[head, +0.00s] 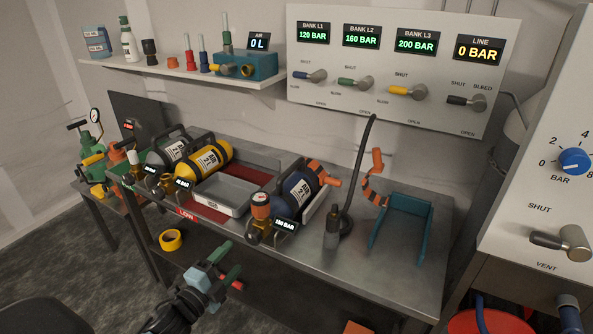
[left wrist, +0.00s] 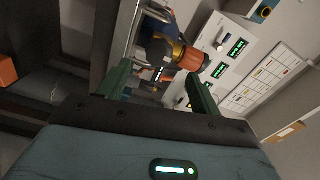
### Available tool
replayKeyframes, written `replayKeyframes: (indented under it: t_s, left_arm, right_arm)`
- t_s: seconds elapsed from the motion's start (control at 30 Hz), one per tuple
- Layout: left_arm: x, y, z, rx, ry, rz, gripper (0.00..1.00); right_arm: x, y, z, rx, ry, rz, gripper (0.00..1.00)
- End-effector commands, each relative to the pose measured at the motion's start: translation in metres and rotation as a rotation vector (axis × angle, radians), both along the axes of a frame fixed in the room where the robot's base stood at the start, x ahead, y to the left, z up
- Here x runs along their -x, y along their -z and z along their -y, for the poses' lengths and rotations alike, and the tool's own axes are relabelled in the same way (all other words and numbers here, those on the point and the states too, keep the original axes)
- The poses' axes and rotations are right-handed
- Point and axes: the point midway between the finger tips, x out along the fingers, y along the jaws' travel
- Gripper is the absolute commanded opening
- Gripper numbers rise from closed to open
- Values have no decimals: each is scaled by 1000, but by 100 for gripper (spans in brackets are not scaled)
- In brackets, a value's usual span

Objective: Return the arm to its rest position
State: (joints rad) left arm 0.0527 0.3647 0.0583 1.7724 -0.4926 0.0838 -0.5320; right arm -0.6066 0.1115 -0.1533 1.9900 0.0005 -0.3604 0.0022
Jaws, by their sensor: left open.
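My left gripper (head: 226,265) is in front of the bench's front edge in the head view, over the floor and apart from everything on the bench. It is open and empty. In the left wrist view its two green fingers (left wrist: 160,88) stand wide apart. A regulator with an orange-brown cap (left wrist: 190,58) shows beyond them, not between them. The same kind of regulator (head: 261,206) stands on the blue cylinder (head: 300,188) in the head view. My right gripper is not seen.
The metal bench (head: 350,270) carries a yellow cylinder (head: 210,160), a grey tray (head: 238,190), a teal bracket (head: 405,215) and a dark hose (head: 357,170). A yellow tape roll (head: 171,240) lies on the lower shelf. A valve panel (head: 400,70) hangs behind. A red bucket (head: 490,322) stands at lower right.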

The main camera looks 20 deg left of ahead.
Motion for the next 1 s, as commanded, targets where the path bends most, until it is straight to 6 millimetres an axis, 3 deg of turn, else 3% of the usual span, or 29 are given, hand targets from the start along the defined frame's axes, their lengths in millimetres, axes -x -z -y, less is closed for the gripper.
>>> replayKeyframes:
  t_s: [0.17, 0.27, 0.37, 0.63, 0.8, 1.0]
  left_arm:
    - [4, 4, 3, 22, -2, -13, 65]
    - [20, 20, 12, 107, -13, -69, 65]
    - [52, 48, 29, 266, -44, -173, 65]
    - [172, 120, 92, 789, -211, -521, 65]
    - [242, 143, 130, 1053, -339, -705, 65]
    - [288, 152, 156, 1216, -437, -820, 65]
  right_arm:
    - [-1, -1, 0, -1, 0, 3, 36]
    - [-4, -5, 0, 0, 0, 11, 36]
    - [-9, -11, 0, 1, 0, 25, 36]
    - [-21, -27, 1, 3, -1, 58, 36]
    - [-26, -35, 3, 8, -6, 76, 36]
    - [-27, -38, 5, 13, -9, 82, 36]
